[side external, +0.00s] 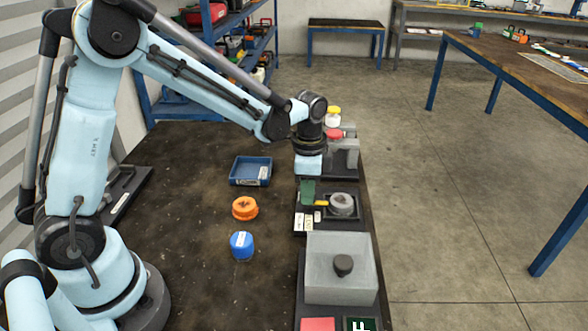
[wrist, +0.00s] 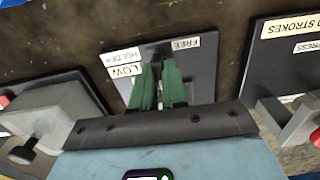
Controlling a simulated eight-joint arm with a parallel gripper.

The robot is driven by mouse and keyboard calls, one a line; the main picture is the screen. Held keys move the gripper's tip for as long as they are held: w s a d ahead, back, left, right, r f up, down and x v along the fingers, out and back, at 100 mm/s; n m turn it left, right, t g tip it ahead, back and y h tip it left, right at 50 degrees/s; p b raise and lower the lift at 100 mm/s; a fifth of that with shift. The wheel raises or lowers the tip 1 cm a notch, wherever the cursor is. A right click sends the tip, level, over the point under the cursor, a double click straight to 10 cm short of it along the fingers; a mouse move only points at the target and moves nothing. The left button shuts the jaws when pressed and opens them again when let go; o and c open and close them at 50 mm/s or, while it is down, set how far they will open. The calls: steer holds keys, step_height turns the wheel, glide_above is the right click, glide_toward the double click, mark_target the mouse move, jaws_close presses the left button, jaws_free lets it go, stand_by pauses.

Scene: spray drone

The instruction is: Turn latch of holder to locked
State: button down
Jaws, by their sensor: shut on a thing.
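The holder (side external: 342,204) is a dark base with a round grey part, on the near-right strip of the bench in the side view. A small yellow latch piece (side external: 321,203) sticks out at its left side. My gripper (side external: 308,193) points down at this yellow piece, and its green fingers are close together on it. In the wrist view the green fingers (wrist: 160,88) reach over the holder's plate (wrist: 205,85), between labels reading FREE (wrist: 186,44) and LOW (wrist: 123,71). The fingers and palm hide the latch and the round part there.
A grey block with a dark knob (side external: 343,265) stands in front of the holder, and another grey fixture (side external: 343,158) behind it. An orange cap (side external: 245,208), a blue cap (side external: 242,246) and a blue tray (side external: 251,171) lie to the left. Bench surface between them is clear.

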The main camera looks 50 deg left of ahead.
steer(key=c, duration=1.2)
jaws_free()
steer(key=shift+o, duration=0.2)
step_height(320, 180, up, 12)
steer(key=shift+r, duration=0.1)
steer(key=s+a+f+n+t, duration=0.1)
steer(key=s+n+t, duration=0.6)
steer(key=s+n, duration=0.2)
steer(key=s, duration=0.2)
steer(key=shift+s+a+f, duration=0.4)
